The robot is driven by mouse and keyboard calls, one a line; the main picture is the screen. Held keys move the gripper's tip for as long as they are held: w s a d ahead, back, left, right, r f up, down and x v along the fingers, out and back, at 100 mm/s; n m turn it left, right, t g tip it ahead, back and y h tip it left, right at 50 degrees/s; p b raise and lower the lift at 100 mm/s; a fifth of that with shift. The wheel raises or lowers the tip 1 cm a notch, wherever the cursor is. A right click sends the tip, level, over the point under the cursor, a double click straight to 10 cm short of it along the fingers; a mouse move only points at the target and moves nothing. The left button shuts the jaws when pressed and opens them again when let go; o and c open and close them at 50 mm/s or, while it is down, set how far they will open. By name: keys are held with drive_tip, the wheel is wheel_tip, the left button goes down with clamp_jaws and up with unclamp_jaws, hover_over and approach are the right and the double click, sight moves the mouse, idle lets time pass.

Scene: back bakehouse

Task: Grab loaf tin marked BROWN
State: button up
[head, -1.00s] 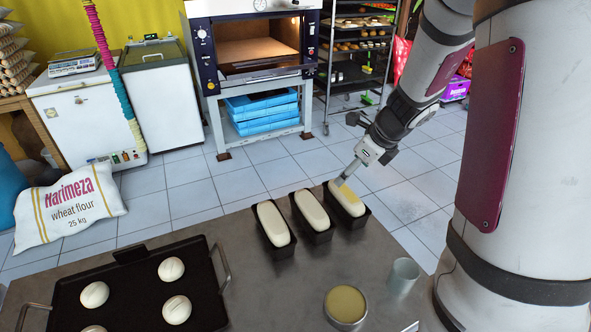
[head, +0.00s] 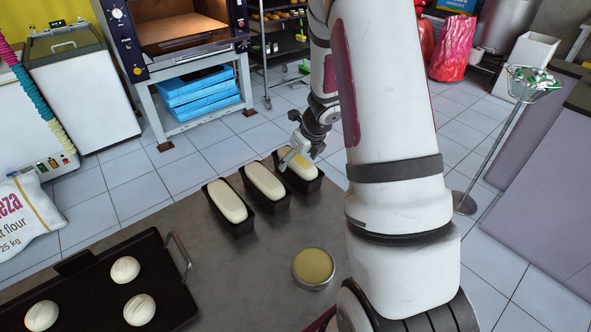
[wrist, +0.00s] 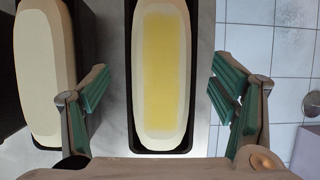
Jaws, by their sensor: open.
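Three dark loaf tins with pale dough stand in a row on the metal table: a left tin (head: 241,230), a middle tin (head: 275,207) and a right tin (head: 307,187). The dough in the right tin has a yellow patch on top. No BROWN marking is readable on any tin. My gripper (head: 292,158) is at the right tin. In the wrist view my open gripper (wrist: 160,75) has its fingers on either side of this tin (wrist: 160,151), apart from it. The left finger overlaps the edge of the neighbouring tin (wrist: 87,40) in the picture.
A round tin of yellow contents (head: 313,267) stands on the table (head: 225,275) near my arm. A black tray (head: 85,265) with dough rounds lies at the left. An oven (head: 175,30) stands behind. Tiled floor lies beyond the table's far edge.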

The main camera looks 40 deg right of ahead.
drive_tip(key=b+x, duration=0.1)
drive_tip(key=x, duration=0.4)
drive_tip(key=shift+c, duration=0.3)
drive_tip(key=shift+r, duration=0.1)
drive_tip(key=c, duration=1.6)
